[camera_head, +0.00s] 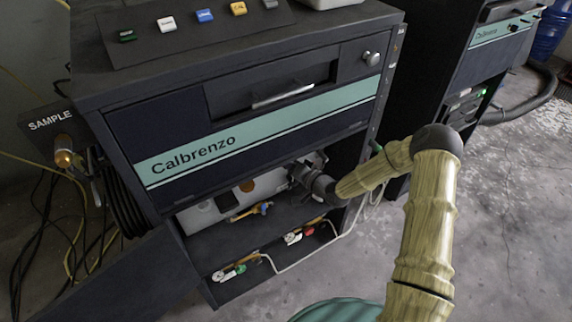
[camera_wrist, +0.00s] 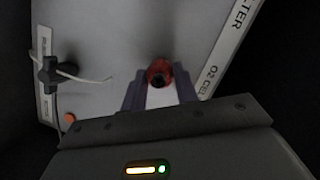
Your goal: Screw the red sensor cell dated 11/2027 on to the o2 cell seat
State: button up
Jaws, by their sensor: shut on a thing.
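My gripper (camera_wrist: 160,88) is shut on a red sensor cell (camera_wrist: 158,68), which sits between the fingertips in the wrist view. The cell is in front of a pale grey panel (camera_wrist: 110,55) with an "O2 CEL" label (camera_wrist: 209,80) to its right. The cell hides the seat behind it, so I cannot tell whether the two touch or are threaded together. No date is readable. In the head view my gripper (camera_head: 298,172) reaches into the open bay of the Calbrenzo cabinet (camera_head: 245,125). The cell does not show there.
A black star knob (camera_wrist: 52,76) with a pale cable is left of the cell on the panel. Below the bay, a dark shelf (camera_head: 265,266) holds small fittings with green (camera_head: 240,269) and red (camera_head: 309,231) parts. The bay's side walls and top are close around my arm.

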jog(key=m, duration=0.1)
jog(key=m+y+b, duration=0.1)
jog(key=m, duration=0.1)
jog(key=shift+s+a, duration=0.1)
jog(key=shift+a, duration=0.1)
jog(key=m+y+b, duration=0.1)
jog(key=m, duration=0.2)
jog(key=shift+f+b, duration=0.15)
jog(key=shift+b, duration=0.25)
jog(key=m+t+b, duration=0.1)
jog(key=m, duration=0.2)
jog(key=m+t+y+b, duration=0.1)
jog(key=m+b, duration=0.1)
jog(key=m, duration=0.1)
jog(key=shift+a+r+m+t+b, duration=0.1)
jog(key=shift+r+m+t+b, duration=0.25)
jog(key=shift+m, duration=0.35)
jog(key=o, duration=1.1)
jog(key=shift+c, duration=0.2)
jog(key=shift+f, duration=0.1)
jog(key=shift+d, duration=0.25)
